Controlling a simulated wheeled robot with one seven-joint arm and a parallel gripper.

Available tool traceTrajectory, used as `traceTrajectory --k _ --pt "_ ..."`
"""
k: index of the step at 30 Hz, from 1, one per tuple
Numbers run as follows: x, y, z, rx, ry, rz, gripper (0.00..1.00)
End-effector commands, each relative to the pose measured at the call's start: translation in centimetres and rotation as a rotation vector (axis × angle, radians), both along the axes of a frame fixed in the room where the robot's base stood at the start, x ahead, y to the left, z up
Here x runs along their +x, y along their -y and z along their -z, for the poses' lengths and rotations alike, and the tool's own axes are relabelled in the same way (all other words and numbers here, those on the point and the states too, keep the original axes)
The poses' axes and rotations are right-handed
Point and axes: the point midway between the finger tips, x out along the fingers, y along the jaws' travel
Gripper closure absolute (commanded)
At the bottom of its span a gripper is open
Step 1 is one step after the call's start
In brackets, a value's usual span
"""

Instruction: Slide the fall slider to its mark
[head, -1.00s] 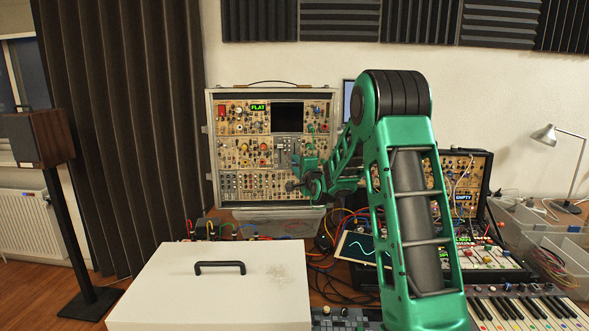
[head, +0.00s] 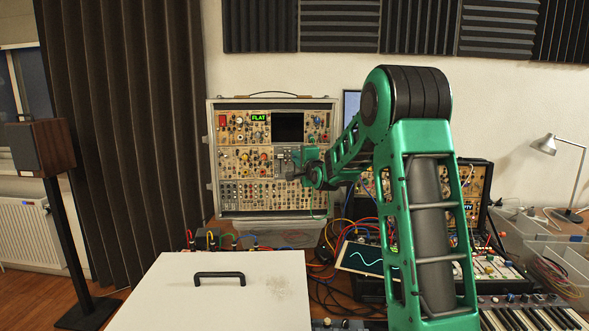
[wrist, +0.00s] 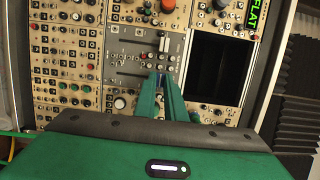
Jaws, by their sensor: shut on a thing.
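The synth case (head: 212,140) stands upright on the desk, with a grey slider panel (wrist: 132,45) among its tan modules. The panel has dark slots and small knobs in the wrist view. My gripper (wrist: 160,76) reaches this panel with its green fingers close together, shut on a small slider cap, taken as the fall slider. The fingertips hide the cap and its mark, and the labels are too small to read. In the head view my gripper (head: 297,172) is at the middle of the case, partly hidden by my own arm.
Knobs surround the panel closely. A white lidded box (head: 215,295), a tablet (head: 362,257), loose cables and a second synth case (head: 487,180) crowd the desk.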

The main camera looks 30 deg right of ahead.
Motion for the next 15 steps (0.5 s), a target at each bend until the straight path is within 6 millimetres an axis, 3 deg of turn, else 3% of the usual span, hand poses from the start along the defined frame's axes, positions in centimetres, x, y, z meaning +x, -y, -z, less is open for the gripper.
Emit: traceTrajectory --k 5,6,9,15 --pt "0.01 0.07 -0.33 -0.002 0.007 0.001 1.0" --pt "0.02 0.07 -0.35 -0.002 0.007 0.001 0.88" --pt "0.02 0.07 -0.31 -0.002 0.007 0.001 0.7" --pt "0.02 0.02 -0.21 -0.002 0.005 0.001 0.7"
